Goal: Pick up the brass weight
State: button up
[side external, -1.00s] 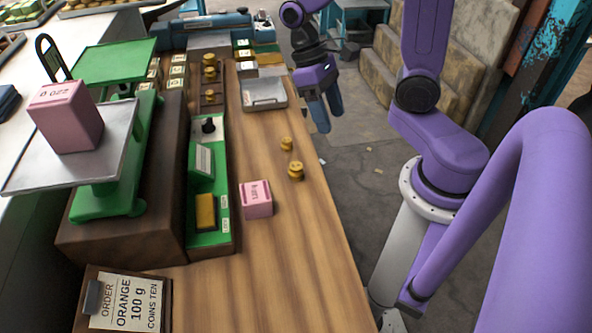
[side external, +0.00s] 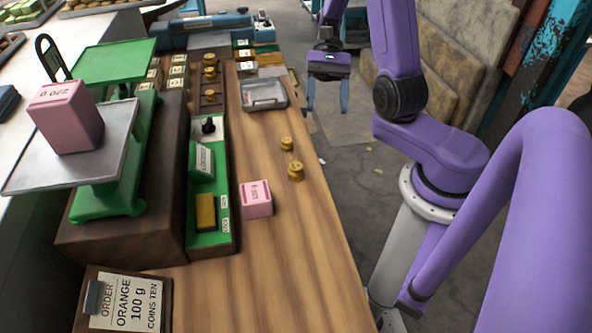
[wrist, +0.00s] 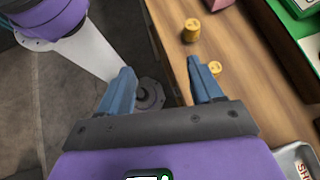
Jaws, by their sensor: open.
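Two brass weights stand loose on the wooden counter near its right edge in the side view. One weight (side external: 286,143) is farther back, and the other weight (side external: 295,170) is a little closer to the camera. Both show in the wrist view: one weight (wrist: 191,30) beyond the fingertips, and one weight (wrist: 214,67) beside the right fingertip, partly hidden by it. More brass weights (side external: 210,72) stand in a dark rack farther back. My gripper (side external: 328,104) is open and empty, pointing down past the counter's right edge, apart from every weight. In the wrist view its fingers (wrist: 160,68) are spread.
A metal tray (side external: 263,95) lies on the counter behind the loose weights. A pink block (side external: 256,199) sits to their left, beside a green-topped box (side external: 208,235). A green scale (side external: 105,190) holds a larger pink block (side external: 66,118).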

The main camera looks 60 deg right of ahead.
jog(key=d+m+t+y, duration=0.2)
jog(key=m+y, duration=0.1)
jog(key=m+t+y, duration=0.1)
jog(key=m+t, duration=0.2)
send_near(298, 164)
jog(key=x, duration=0.4)
jog(key=shift+s, duration=0.2)
jog(key=shift+w+x, duration=0.1)
jog(key=shift+x, duration=1.2)
jog(key=shift+w+x, duration=0.15)
jog(key=shift+x, duration=1.15)
grip_shut()
